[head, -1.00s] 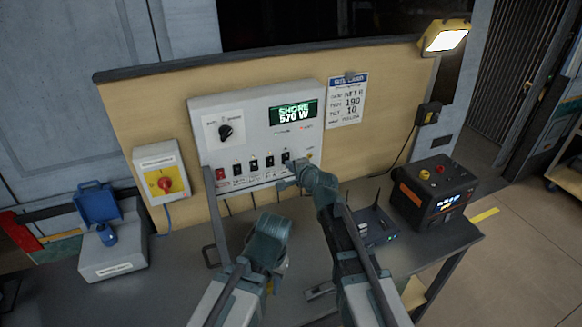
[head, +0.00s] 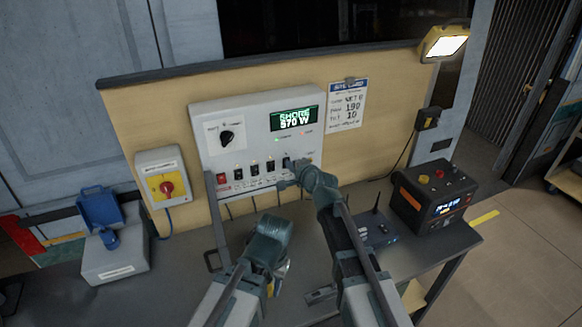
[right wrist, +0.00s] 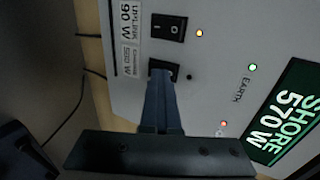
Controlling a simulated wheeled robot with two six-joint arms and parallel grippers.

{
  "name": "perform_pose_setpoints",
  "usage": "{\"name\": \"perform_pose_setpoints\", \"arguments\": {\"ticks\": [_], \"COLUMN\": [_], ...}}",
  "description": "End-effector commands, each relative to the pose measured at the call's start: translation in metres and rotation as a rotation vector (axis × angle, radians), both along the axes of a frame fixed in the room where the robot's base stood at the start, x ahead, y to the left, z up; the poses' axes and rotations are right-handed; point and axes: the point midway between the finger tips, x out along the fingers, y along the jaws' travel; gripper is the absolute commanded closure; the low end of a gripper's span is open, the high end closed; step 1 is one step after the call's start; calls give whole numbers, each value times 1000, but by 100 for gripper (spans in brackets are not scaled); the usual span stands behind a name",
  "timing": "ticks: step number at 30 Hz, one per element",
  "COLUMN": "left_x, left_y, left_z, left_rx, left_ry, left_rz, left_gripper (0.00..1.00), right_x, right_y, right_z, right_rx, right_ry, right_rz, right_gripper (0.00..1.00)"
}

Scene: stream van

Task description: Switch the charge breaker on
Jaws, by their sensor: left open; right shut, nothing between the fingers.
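The charge breaker (right wrist: 163,66) is the black rocker at the end of the row on the white panel (right wrist: 215,70), beside the smaller label. It is partly covered by my right gripper (right wrist: 163,80), which is shut and empty with its tips at the rocker's lower edge in the right wrist view. I cannot tell whether they touch. The small lamp (right wrist: 190,77) beside this breaker is dark. In the head view my right gripper (head: 291,170) is at the right end of the breaker row. My left gripper (head: 277,274) is open and empty, low over the bench.
The neighbouring uplink breaker (right wrist: 168,27) has a lit orange lamp. The display (head: 294,118) reads SHORE 570 W. A yellow switch box (head: 164,180) is left of the panel. A router (head: 375,229) and a black power unit (head: 433,195) stand on the right.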

Motion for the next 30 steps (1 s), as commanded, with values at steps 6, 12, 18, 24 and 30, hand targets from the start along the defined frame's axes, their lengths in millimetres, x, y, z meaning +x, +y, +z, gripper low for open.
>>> {"name": "perform_pose_setpoints", "arguments": {"ticks": [6, 12, 18, 24, 30], "left_x": [0, 0, 0, 0, 0], "left_y": [0, 0, 0, 0, 0], "left_z": [1, 6, 27, 39, 45], "left_rx": [0, 0, 0, 0, 0], "left_ry": [0, 0, 0, 0, 0], "left_rz": [0, 0, -1, -1, -2], "left_gripper": [58, 58, 58, 58, 58], "right_x": [-5, -36, -75, -102, -116], "right_y": [-2, -14, -30, -42, -48], "right_z": [1, 6, 27, 39, 45], "right_rx": [0, 0, 0, 1, 0], "right_ry": [-1, -1, 0, -1, -1], "right_rz": [0, 0, -1, -1, 0], "right_gripper": [100, 100, 100, 100, 100]}}
